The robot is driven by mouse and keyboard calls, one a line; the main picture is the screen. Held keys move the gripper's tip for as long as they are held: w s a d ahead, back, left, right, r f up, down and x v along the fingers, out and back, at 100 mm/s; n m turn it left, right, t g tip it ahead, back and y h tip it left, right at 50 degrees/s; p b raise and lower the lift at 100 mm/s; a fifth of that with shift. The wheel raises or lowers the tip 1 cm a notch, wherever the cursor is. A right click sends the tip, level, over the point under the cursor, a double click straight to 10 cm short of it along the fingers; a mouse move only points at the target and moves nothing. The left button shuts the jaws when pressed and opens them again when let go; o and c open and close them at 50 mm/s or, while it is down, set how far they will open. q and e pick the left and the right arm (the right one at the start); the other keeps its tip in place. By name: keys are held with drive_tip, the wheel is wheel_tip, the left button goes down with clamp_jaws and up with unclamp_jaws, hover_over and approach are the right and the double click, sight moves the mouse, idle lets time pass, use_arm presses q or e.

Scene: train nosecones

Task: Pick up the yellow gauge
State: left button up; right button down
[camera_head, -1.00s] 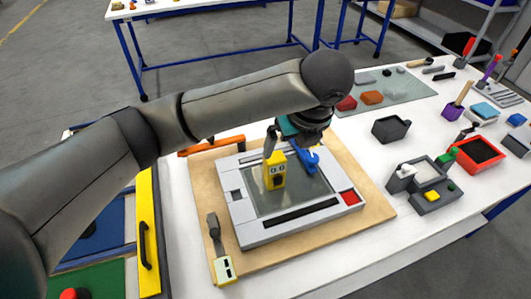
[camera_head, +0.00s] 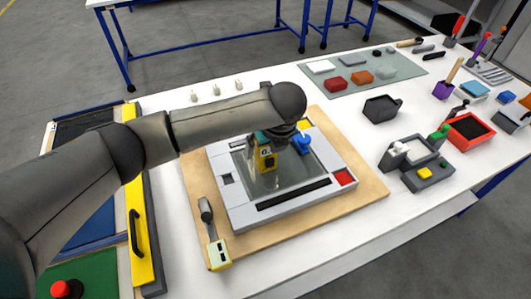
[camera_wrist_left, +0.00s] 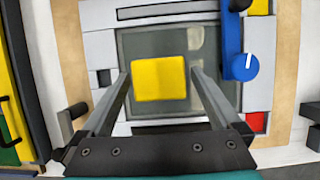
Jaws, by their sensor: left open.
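The yellow gauge (camera_head: 266,162) stands on the glassy panel of a grey frame. It is a yellow block with dark round marks on its front. In the left wrist view the yellow gauge (camera_wrist_left: 158,78) shows as a yellow square top. My left gripper (camera_head: 264,154) is over it from above, with the fingers open. In the left wrist view the fingertips of my left gripper (camera_wrist_left: 159,76) lie on either side of the gauge, with a gap seen at the right finger. The gripper hides part of the gauge's top. My right gripper is not in view.
A blue clamp (camera_head: 301,143) stands just right of the gauge, close to my gripper. The grey frame (camera_head: 222,200) lies on a wooden board (camera_head: 375,192). A pale meter (camera_head: 219,253) lies front left. Dark and grey boxes (camera_head: 381,107) stand to the right.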

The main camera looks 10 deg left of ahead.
use_arm(q)
drive_tip(key=shift+x, duration=1)
drive_tip(key=shift+r, duration=0.1)
clamp_jaws()
